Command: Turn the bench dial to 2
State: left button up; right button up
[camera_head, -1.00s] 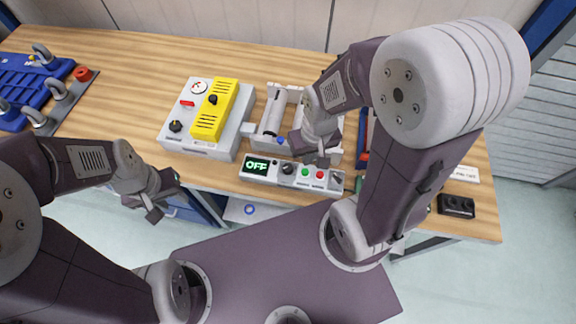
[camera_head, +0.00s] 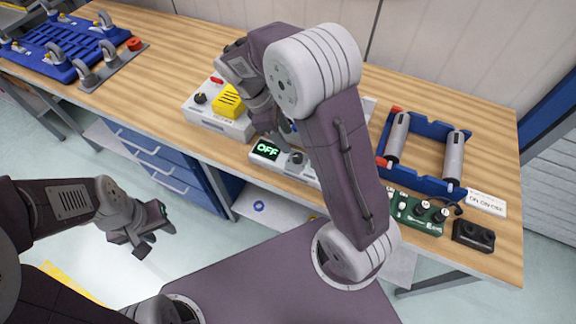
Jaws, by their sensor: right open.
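A grey control box with a green "OFF" display (camera_head: 267,150) sits at the bench's front edge. Its dark round dial (camera_head: 297,158) is just right of the display, and I cannot read the dial's pointer. My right gripper (camera_head: 277,132) is open and empty, close above and behind the display and dial. My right arm hides the right part of the box. My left gripper (camera_head: 150,240) is empty, its fingers apart, in front of the bench and below its top, away from the dial.
A grey box with a yellow module (camera_head: 229,101) stands behind and left of the display. A blue frame with grey rollers (camera_head: 427,186), a green knob board (camera_head: 417,213) and a black block (camera_head: 473,236) are at right. A blue rack (camera_head: 62,50) is far left.

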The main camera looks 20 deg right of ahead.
aim_at(297, 156)
jog(key=x, duration=0.9)
jog(key=shift+w+f, duration=0.2)
jog(key=shift+f, duration=0.1)
grip_shut()
